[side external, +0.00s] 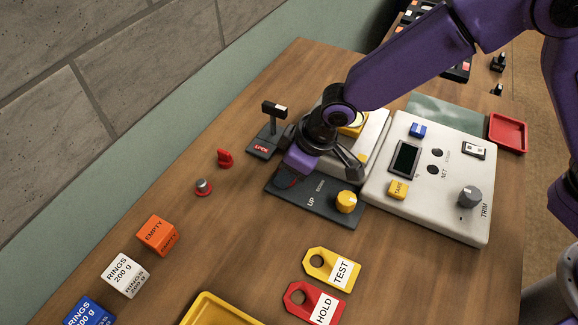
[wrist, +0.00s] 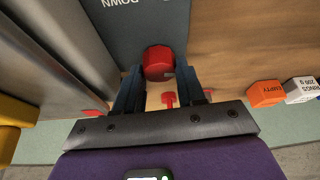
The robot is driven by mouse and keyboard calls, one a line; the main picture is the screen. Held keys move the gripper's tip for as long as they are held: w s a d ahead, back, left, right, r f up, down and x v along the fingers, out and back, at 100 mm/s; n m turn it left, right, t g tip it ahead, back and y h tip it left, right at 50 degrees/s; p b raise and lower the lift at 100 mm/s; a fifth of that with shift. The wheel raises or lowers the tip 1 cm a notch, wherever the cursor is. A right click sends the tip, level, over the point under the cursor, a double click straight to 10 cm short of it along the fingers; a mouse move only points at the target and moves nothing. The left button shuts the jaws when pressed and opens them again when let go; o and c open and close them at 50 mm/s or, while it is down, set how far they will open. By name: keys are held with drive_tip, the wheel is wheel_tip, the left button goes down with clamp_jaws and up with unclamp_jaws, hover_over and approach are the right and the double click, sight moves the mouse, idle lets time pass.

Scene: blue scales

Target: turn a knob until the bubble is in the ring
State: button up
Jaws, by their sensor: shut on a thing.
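A dark panel (side external: 318,201) marked UP and DOWN carries a yellow knob (side external: 346,201) at its right end and a red knob (wrist: 158,62) at its left end. My gripper (side external: 289,174) is over the left end of the panel. In the wrist view its two fingers (wrist: 159,78) are shut on the red knob, one on each side. In the side view the gripper mostly covers the red knob. A white scale (side external: 371,150) stands behind the panel, with a yellow part on it partly hidden by my arm. I cannot make out the bubble or its ring.
A small stand (side external: 272,125) with an OPEN label is close behind my gripper. TEST (side external: 332,266) and HOLD (side external: 315,303) tags lie in front. The wood left of the panel is mostly clear.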

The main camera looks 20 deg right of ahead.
drive_tip(key=o, duration=1.1)
drive_tip(key=shift+c, duration=0.2)
drive_tip(key=v, duration=1.7)
drive_tip(key=shift+r, duration=0.25)
drive_tip(key=s+d+f+n+g+h, duration=0.1)
drive_tip(key=s+d, duration=0.5)
drive_tip(key=d, duration=0.4)
drive_tip(key=s+d+f+g+h, duration=0.1)
drive_tip(key=s+d+f, duration=0.1)
drive_tip(key=s+d, duration=0.4)
drive_tip(key=s+d+f+n+h, duration=0.1)
drive_tip(key=s+d, duration=0.6)
drive_tip(key=d, duration=0.7)
drive_tip(key=shift+d+f+n+g, duration=0.25)
drive_tip(key=shift+f+n+g, duration=0.05)
drive_tip(key=shift+f+g, duration=0.1)
